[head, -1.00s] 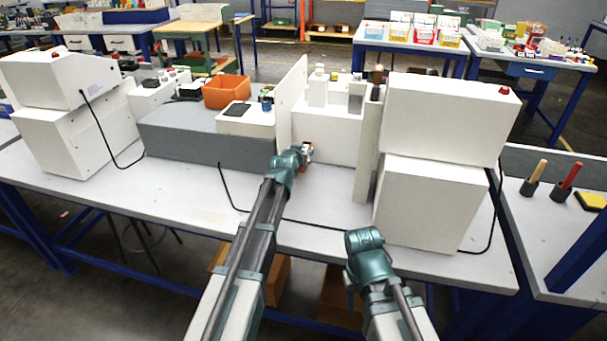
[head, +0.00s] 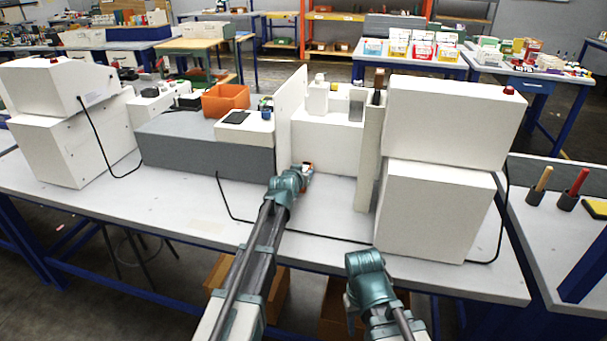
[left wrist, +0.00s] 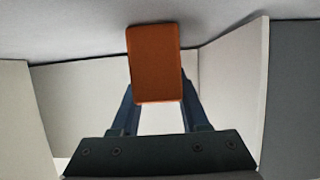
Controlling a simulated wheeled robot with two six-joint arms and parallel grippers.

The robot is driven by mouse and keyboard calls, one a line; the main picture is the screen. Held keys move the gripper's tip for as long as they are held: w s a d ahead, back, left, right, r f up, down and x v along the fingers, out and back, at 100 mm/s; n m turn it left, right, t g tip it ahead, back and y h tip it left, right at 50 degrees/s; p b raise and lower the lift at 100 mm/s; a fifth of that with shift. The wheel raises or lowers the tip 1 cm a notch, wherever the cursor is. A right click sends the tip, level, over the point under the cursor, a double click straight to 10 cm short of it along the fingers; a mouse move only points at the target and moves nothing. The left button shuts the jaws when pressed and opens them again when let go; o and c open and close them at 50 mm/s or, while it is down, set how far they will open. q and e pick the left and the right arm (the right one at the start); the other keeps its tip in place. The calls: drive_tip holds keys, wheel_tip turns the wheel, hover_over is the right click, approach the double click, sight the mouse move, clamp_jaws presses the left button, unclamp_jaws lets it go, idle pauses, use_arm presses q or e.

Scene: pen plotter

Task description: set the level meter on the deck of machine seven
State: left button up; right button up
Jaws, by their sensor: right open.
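My left gripper (head: 305,172) is low in front of a white block (head: 328,142), between a thin upright white panel (head: 292,112) and a white post (head: 367,160). It is shut on a small orange thing, which I take to be the level meter (head: 308,167). In the left wrist view the level meter (left wrist: 155,62) is an upright orange block between the fingertips, with pale walls behind it. My right gripper (head: 352,300) is empty, low in front of the table edge, its fingers mostly hidden by my wrist. I see no number naming machine seven.
Stacked white boxes (head: 440,175) stand right of the post. A grey base (head: 200,145) with an orange bin (head: 225,99) is left of the panel. A black cable (head: 330,233) lies across the table. The front strip of the table (head: 150,205) is otherwise clear.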

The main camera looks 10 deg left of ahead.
use_arm(q)
drive_tip(key=o, duration=0.5)
drive_tip(key=shift+c, duration=0.2)
